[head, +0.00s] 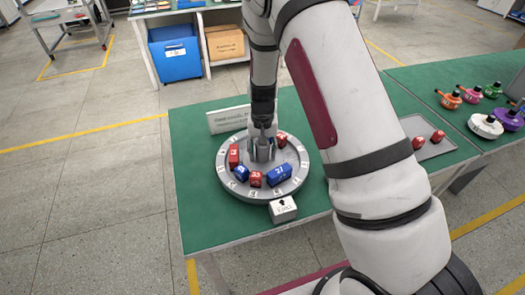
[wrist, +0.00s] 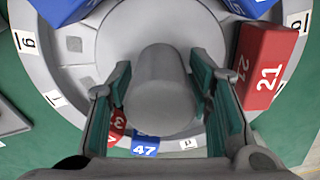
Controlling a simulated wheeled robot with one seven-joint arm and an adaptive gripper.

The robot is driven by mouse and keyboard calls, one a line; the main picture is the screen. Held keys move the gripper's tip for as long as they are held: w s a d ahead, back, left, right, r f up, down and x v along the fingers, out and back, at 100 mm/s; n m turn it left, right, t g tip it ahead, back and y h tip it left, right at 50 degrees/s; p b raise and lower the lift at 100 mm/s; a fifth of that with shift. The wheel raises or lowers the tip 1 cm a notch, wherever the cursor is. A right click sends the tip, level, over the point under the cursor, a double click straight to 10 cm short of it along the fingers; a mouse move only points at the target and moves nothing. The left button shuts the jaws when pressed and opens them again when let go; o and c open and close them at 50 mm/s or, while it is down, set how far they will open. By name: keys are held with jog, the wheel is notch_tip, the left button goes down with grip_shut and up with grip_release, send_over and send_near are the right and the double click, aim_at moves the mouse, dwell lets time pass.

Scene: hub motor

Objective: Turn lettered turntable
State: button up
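The grey turntable (head: 246,191) lies on the green table, with white lettered labels around its rim. Red and blue numbered blocks stand on it, among them a blue block (head: 279,174) and a red block (head: 234,156). A white box with a black mark (head: 283,209) stands at the turntable's front edge. My gripper (head: 262,150) points down over the turntable's middle. A red block marked 21 (wrist: 267,68) is right of the fingers.
A white sign (head: 228,119) stands behind the turntable. A grey tray (head: 433,150) with two red pieces lies to the right, partly behind my arm. Several coloured parts, including a white one (head: 485,126), are farther right. The table's left side (head: 192,170) is clear.

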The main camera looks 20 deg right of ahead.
dwell(0.3)
notch_tip(320, 180, up, 12)
jog(key=shift+r, duration=0.1)
dwell(0.4)
dwell(0.8)
jog(key=s+r+n+t+y, duration=0.1)
jog(key=s+r, duration=0.5)
jog(key=r, duration=0.3)
jog(key=s+r+n+t, duration=0.1)
jog(key=s+r+t, duration=0.1)
jog(key=s+r, duration=0.55)
jog(key=s+r+n+t, duration=0.1)
jog(key=s+r, duration=0.2)
jog(key=s, duration=0.4)
jog(key=s+r+t+h, duration=0.1)
jog(key=s+r, duration=0.2)
jog(key=s, duration=0.4)
jog(key=shift+s+n, duration=0.3)
jog(key=shift+n, duration=0.1)
jog(key=shift+r, duration=0.15)
